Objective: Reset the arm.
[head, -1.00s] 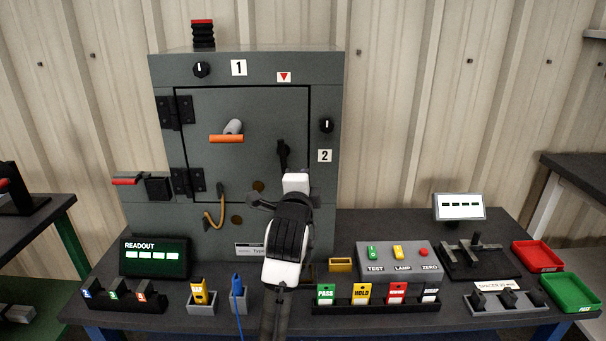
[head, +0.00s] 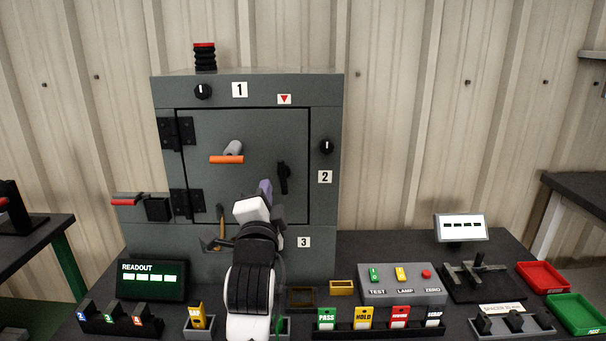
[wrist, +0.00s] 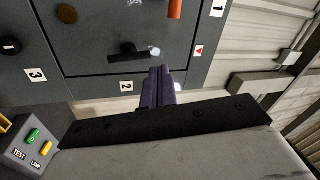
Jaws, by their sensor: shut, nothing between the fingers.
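My gripper (head: 265,187) is in front of the lower part of the grey enclosure's door (head: 200,135). Its purple fingers are shut with nothing between them, and the wrist view also shows them together (wrist: 158,88). The door looks closed. The black latch handle (head: 283,178) stands just right of my fingers in the head view; I cannot tell the exact gap. It also shows in the wrist view (wrist: 128,53). An orange-gripped handle (head: 227,159) sticks out of the door above left. My arm hides the enclosure's lower middle.
A control box (head: 402,291) with test, lamp and zero buttons stands right of my arm. A rack of coloured tags (head: 376,328), a readout (head: 152,281), a red tray (head: 543,278) and a green tray (head: 575,314) share the bench.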

